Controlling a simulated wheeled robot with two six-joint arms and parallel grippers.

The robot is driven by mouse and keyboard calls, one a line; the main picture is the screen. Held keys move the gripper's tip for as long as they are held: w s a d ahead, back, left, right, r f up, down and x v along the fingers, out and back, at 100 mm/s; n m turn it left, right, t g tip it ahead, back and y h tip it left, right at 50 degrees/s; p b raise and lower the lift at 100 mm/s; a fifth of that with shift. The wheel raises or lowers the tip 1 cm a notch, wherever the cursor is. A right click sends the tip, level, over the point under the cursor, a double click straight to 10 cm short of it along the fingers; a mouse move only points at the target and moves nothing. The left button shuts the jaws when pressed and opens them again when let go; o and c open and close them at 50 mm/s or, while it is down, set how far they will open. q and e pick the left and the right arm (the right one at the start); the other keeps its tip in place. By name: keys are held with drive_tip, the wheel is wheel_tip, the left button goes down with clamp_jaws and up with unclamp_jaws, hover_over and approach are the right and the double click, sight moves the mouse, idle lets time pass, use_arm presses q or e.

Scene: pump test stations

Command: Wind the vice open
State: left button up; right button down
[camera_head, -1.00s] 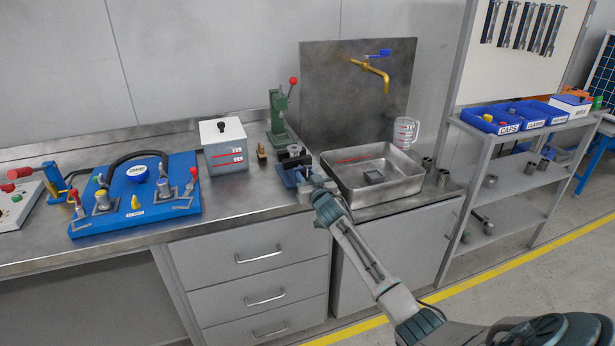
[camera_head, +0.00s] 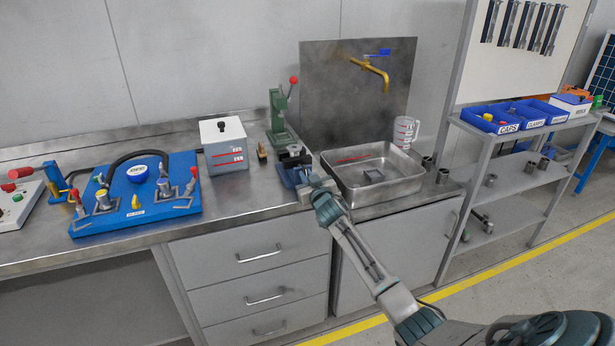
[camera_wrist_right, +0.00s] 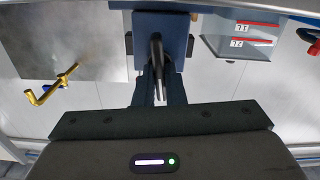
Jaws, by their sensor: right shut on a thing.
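The small blue vice (camera_head: 292,174) stands at the front edge of the steel bench, left of the sink. My right gripper (camera_head: 309,184) is at the front of the vice, its fingers mostly hidden by my own wrist in the head view. In the right wrist view, the vice (camera_wrist_right: 178,22) appears at the top, with the grey vice handle (camera_wrist_right: 157,52) running down between the fingers. The right gripper (camera_wrist_right: 157,88) is shut on this handle. How far apart the vice jaws are is hard to tell. My left gripper is not in view.
A metal sink tray (camera_head: 400,180) is just right of the vice. A green press (camera_head: 281,118) with a red knob stands behind it. A white-lidded box (camera_head: 224,146) and a blue pump board (camera_head: 140,205) are to the left. Drawers (camera_head: 255,270) lie below the bench edge.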

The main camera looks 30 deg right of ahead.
drive_tip(key=n+p, duration=0.1)
drive_tip(key=n, duration=0.2)
drive_tip(key=shift+a+n, duration=0.1)
drive_tip(key=shift+n, duration=0.2)
drive_tip(key=n+p, duration=0.1)
drive_tip(key=n, duration=0.5)
drive_tip(key=shift+a+f+p, duration=0.15)
drive_tip(key=shift+p, duration=0.15)
drive_tip(key=n+p, duration=0.1)
drive_tip(key=n, duration=0.4)
drive_tip(key=shift+f, duration=0.15)
use_arm(q)
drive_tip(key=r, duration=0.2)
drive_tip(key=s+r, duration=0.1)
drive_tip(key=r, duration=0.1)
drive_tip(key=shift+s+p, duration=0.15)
drive_tip(key=shift+p, duration=0.25)
use_arm(e)
drive_tip(key=n, duration=0.5)
drive_tip(key=shift+f, duration=0.25)
drive_tip(key=shift+n, duration=0.3)
drive_tip(key=c, duration=1.5)
unclamp_jaws()
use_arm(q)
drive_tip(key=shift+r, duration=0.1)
